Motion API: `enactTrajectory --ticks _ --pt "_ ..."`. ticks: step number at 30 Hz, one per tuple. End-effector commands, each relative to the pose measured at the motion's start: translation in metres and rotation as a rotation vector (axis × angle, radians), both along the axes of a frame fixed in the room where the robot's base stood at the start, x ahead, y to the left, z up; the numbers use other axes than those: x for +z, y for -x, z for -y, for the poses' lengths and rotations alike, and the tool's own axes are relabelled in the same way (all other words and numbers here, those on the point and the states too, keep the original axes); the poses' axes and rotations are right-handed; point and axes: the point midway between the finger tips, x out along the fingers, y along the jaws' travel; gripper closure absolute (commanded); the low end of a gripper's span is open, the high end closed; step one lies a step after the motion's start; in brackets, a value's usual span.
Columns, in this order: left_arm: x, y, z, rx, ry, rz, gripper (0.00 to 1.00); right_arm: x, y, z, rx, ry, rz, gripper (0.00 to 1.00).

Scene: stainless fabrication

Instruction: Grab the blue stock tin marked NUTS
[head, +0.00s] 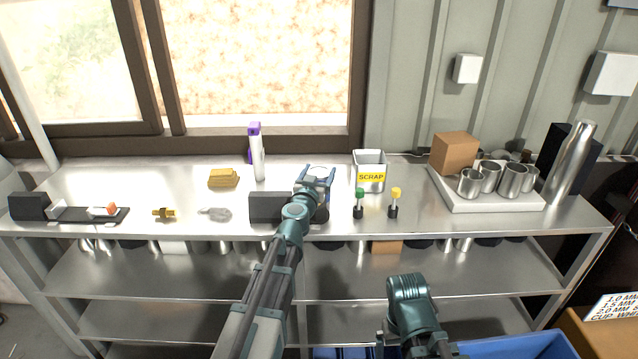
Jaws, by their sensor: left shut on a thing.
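My left gripper (318,174) is over the steel bench top, just behind a dark grey block. It is shut on a small round blue tin (318,168), of which only a bit of the pale top shows between the fingers. The gripper and wrist hide most of the tin, and no NUTS marking can be read. I cannot tell whether the tin touches the bench. My right arm shows at the bottom, right of centre, below the bench top, and its gripper is out of the picture.
The SCRAP bin (369,172) stands right of the left gripper, with green (359,203) and yellow-topped (394,203) items in front. A dark block (268,207) sits beside my left wrist. A spray bottle (257,158) stands left; a white tray (487,203) with steel cups is right.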

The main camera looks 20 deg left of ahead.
Motion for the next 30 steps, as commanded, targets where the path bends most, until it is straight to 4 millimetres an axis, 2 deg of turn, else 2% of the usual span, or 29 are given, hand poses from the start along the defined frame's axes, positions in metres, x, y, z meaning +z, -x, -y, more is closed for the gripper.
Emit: enactTrajectory --ticks 5,11,24,30 --pt "0.003 0.000 0.000 0.000 0.000 0.000 1.00 0.003 0.000 0.000 0.000 0.000 0.000 0.00" --pt "0.019 0.000 0.000 0.000 0.000 0.000 1.00 0.019 0.000 0.000 0.000 0.000 0.000 0.00" --pt "0.084 0.000 0.000 0.000 0.000 0.000 1.00 0.084 0.000 0.000 0.000 0.000 0.000 0.00" --pt "0.100 0.000 0.000 0.000 0.000 0.000 1.00 0.100 0.000 0.000 0.000 0.000 0.000 0.00"
